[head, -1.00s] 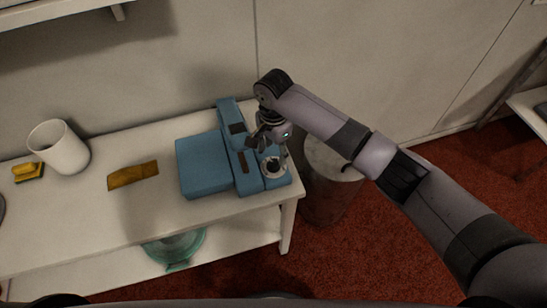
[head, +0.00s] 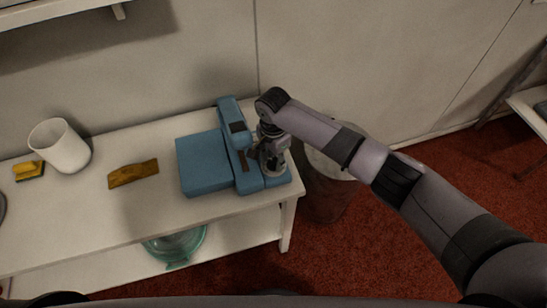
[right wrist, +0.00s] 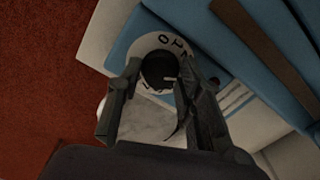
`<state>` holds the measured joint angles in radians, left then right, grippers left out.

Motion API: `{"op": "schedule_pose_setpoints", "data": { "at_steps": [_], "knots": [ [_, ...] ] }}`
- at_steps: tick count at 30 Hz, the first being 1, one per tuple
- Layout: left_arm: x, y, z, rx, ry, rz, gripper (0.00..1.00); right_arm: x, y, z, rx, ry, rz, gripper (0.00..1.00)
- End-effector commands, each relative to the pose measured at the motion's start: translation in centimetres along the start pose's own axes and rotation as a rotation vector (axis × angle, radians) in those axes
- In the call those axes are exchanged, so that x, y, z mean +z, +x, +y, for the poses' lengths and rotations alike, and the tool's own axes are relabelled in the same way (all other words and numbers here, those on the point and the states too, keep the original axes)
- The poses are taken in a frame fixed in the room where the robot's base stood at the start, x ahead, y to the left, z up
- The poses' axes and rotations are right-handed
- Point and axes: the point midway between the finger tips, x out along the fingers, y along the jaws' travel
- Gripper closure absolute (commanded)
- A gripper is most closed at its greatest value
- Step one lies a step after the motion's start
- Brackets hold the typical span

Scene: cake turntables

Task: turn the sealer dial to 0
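The sealer (head: 205,163) is a blue machine on the white table, near its right end. Its dial (right wrist: 158,70) shows in the right wrist view as a black knob with a white pointer mark, on a pale ring (right wrist: 142,47) with dark characters, among them a 0. My right gripper (right wrist: 160,62) is open over the dial, one finger on each side of the knob, with small gaps visible. In the head view my right gripper (head: 270,160) points down and mostly hides the dial. My left gripper is not in view.
A white cup (head: 60,148), a yellow sponge (head: 29,170) and a brown cloth-like piece (head: 133,173) are on the table, left of the sealer. A teal-rimmed bowl (head: 176,247) is on the lower shelf.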

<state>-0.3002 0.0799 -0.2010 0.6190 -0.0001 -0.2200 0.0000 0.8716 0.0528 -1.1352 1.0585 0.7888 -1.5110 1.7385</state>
Motion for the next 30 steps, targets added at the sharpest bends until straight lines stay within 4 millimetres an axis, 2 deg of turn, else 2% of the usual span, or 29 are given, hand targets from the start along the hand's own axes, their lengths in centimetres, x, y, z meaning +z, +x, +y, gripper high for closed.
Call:
{"op": "schedule_pose_setpoints", "data": {
  "at_steps": [2,12,23,30],
  "knots": [
    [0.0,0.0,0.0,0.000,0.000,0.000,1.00,0.0,0.0,0.0,0.000,0.000,0.000,0.74],
    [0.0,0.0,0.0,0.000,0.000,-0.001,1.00,0.0,0.0,0.0,0.000,0.000,0.000,0.97],
    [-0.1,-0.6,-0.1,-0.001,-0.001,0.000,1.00,0.0,-0.2,0.0,0.001,-0.057,-0.001,0.97],
    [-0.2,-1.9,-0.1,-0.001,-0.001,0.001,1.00,0.0,-0.3,0.0,0.001,-0.215,-0.002,0.97]
  ]
}}
